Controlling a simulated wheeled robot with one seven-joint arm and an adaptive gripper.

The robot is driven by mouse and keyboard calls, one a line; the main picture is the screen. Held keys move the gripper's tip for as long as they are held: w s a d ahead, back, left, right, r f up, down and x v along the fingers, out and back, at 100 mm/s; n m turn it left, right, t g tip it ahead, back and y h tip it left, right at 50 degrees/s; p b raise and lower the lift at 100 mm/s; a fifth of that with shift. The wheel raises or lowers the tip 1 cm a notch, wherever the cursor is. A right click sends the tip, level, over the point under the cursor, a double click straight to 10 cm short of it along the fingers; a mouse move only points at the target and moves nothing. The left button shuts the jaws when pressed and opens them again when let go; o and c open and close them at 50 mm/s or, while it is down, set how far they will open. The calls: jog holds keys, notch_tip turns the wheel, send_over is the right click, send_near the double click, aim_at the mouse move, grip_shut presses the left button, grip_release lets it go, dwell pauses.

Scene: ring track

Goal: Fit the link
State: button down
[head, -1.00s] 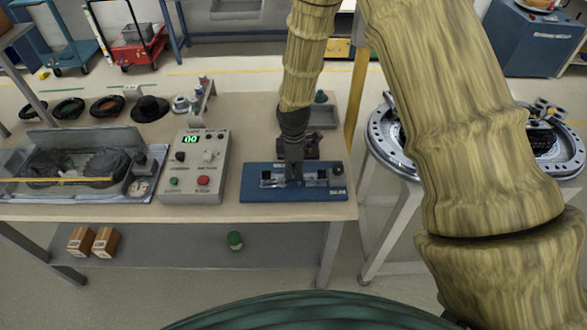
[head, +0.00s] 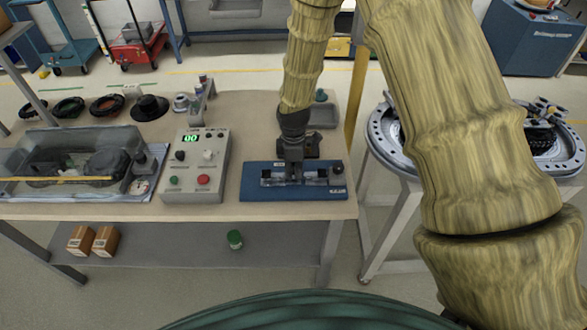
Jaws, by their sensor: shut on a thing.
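My gripper (head: 293,172) points down over the blue fixture (head: 250,190) on the workbench. Its fingers are shut on a small part at the middle of the fixture, most likely the link; the fingers hide most of it, so I cannot tell how it sits. Clear and metallic blocks (head: 316,178) show on the fixture on both sides of the fingers. A dark square piece stands behind the gripper.
Left of the fixture is a grey control box (head: 196,170) with a green display and a red button. Further left is a clear-covered machine (head: 75,165). A round ring track stand (head: 383,130) is at right. Black rings and spools lie at the back left.

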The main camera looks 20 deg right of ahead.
aim_at(294, 169)
jog(key=shift+f+b, duration=0.3)
jog(key=shift+f, duration=0.35)
jog(key=c, duration=1.3)
grip_release()
notch_tip(294, 169, up, 12)
jog(key=shift+f, duration=0.1)
